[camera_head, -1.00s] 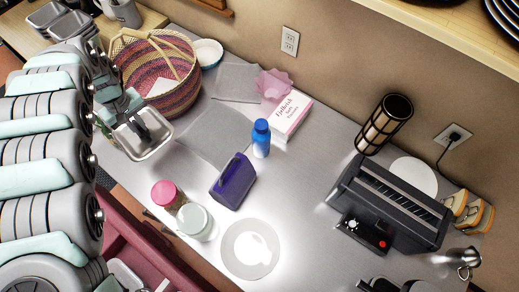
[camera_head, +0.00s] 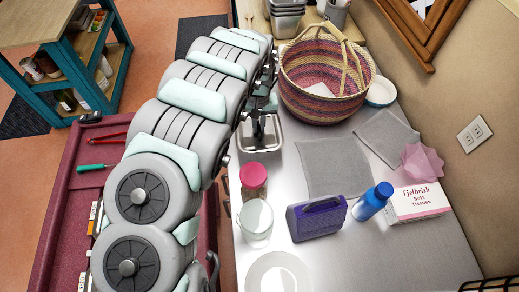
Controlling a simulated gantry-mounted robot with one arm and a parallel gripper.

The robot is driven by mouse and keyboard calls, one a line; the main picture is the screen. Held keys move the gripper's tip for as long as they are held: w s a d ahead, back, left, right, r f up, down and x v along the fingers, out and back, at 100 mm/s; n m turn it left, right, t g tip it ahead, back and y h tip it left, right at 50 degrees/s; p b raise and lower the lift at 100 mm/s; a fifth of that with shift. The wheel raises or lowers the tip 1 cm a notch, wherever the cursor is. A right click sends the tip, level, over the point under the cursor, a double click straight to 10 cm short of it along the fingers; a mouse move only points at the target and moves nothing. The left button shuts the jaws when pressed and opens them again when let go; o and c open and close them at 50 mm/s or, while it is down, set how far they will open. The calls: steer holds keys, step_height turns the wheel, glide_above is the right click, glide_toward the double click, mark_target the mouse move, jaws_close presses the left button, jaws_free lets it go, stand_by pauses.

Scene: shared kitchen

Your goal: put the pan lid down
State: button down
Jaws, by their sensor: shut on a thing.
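The pan lid (camera_head: 273,145) is a shiny rectangular steel piece with a raised rim. It shows at the near left of the woven basket, at the counter's left edge. My gripper (camera_head: 259,132) points down over it and is shut on it. The gripper hides the lid's middle and the part it holds. I cannot tell whether the lid touches the counter (camera_head: 410,255) or hangs just above it.
The basket (camera_head: 325,105) stands close beyond the lid. A pink-capped jar (camera_head: 253,182) and a glass mug (camera_head: 255,222) stand on the near side. Grey cloths (camera_head: 333,166) lie to the right. Steel containers (camera_head: 287,18) are at the back.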

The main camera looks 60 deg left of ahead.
mark_target(258, 136)
step_height(258, 136, down, 6)
steer(key=shift+s+r+b, duration=0.1)
steer(key=shift+r+b, duration=0.1)
steer(key=shift+b, duration=0.4)
steer(key=shift+f, duration=2.25)
steer(key=shift+f, duration=0.1)
steer(key=c, duration=1.5)
jaws_free()
steer(key=shift+f, duration=0.1)
step_height(258, 136, up, 11)
steer(key=p, duration=0.3)
steer(key=shift+a, duration=0.1)
steer(key=shift+r+p, duration=0.65)
steer(key=shift+r, duration=0.05)
